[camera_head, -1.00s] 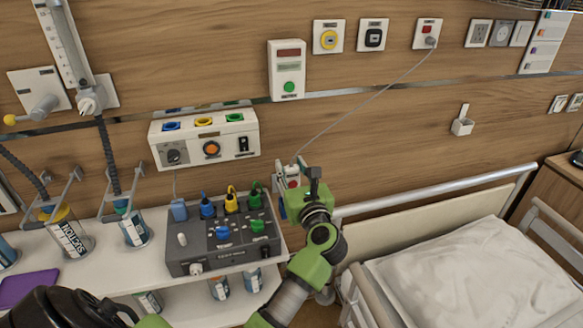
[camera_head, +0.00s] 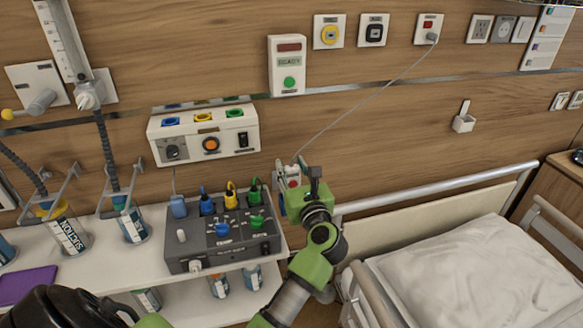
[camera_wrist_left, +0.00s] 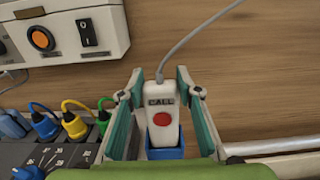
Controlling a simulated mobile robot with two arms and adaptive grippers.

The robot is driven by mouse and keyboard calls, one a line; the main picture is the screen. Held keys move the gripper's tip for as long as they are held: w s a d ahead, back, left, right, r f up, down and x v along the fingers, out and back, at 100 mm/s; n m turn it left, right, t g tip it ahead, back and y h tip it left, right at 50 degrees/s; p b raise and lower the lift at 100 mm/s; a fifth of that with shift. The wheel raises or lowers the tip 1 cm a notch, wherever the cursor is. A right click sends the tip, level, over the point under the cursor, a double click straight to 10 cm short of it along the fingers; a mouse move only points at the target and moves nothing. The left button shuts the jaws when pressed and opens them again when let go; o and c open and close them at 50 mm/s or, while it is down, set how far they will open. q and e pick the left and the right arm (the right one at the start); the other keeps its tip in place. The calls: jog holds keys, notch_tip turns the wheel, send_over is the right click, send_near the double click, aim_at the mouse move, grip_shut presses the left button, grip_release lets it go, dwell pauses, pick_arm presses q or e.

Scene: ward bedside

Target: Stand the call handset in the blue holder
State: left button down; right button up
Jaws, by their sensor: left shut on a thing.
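The call handset (camera_wrist_left: 162,118) is white with a red button and a CALL label, and a grey cord leaves its top. In the left wrist view it is upright, its lower end inside the blue holder (camera_wrist_left: 165,149). My left gripper (camera_wrist_left: 161,82) is shut on the handset, one finger on each side. In the head view the handset (camera_head: 292,176) shows partly behind my left gripper (camera_head: 301,181), which hides most of the holder there. How deep the handset sits is hard to tell. My right gripper is not in view.
A grey control box (camera_head: 220,238) with coloured plugs stands on the white shelf (camera_head: 110,268) left of my gripper. A wall unit (camera_head: 204,135) is above it. The cord (camera_head: 365,92) runs to a wall socket (camera_head: 428,30). A bed rail (camera_head: 440,190) and bed are at the right.

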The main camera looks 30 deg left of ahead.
pick_arm(q)
jog(key=shift+f+b, duration=1.15)
dwell(1.4)
jog(key=c, duration=1.4)
grip_release()
